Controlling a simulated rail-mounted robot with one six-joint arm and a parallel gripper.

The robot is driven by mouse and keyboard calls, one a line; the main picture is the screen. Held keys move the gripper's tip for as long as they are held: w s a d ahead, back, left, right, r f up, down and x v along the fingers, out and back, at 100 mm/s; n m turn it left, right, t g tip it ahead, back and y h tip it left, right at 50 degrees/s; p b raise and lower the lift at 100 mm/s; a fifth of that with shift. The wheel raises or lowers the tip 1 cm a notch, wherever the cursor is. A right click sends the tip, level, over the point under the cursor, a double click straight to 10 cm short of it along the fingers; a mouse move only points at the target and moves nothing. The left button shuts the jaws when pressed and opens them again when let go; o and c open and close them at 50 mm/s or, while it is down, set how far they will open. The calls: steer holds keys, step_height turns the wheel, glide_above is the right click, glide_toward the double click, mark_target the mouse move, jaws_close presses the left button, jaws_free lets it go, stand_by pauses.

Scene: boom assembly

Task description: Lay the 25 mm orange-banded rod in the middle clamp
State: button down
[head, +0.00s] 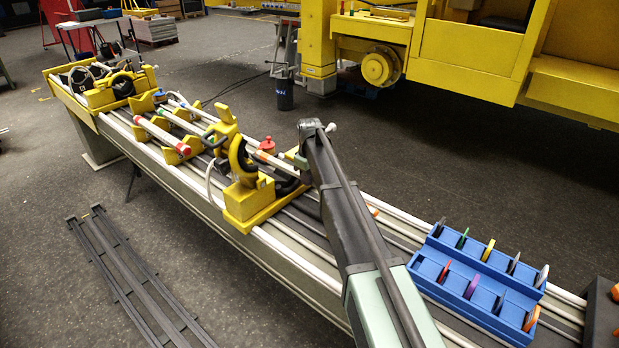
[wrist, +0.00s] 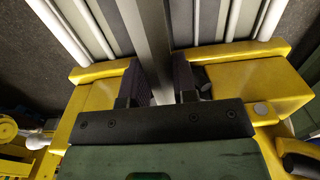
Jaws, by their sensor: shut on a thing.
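My gripper (wrist: 159,82) shows in the wrist view with its two dark fingers shut on a long grey bar, taken as the rod (wrist: 150,35). The bar runs up the picture, roughly along the bench rails; no orange band shows on it there. In the head view my arm hides most of the gripper. The middle clamp (head: 243,185) is a yellow block with a dark ring, just left of my arm. A pale rod with an orange mark (head: 264,154) lies beside it. Whether the held rod touches the clamp cannot be told.
A red-ended rod (head: 160,135) rests in yellow supports left of the clamp. Another yellow clamp unit (head: 110,92) stands at the bench's far left end. A blue rack (head: 475,282) of coloured pieces sits on the rails at right. Yellow blocks (wrist: 255,82) flank the fingers below.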

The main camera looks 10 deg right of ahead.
steer(key=shift+f, duration=0.1)
stand_by(0.3)
steer(key=shift+f+b, duration=1.6)
steer(key=shift+b, duration=0.15)
steer(key=c, duration=0.8)
jaws_free()
steer(key=shift+r, duration=0.15)
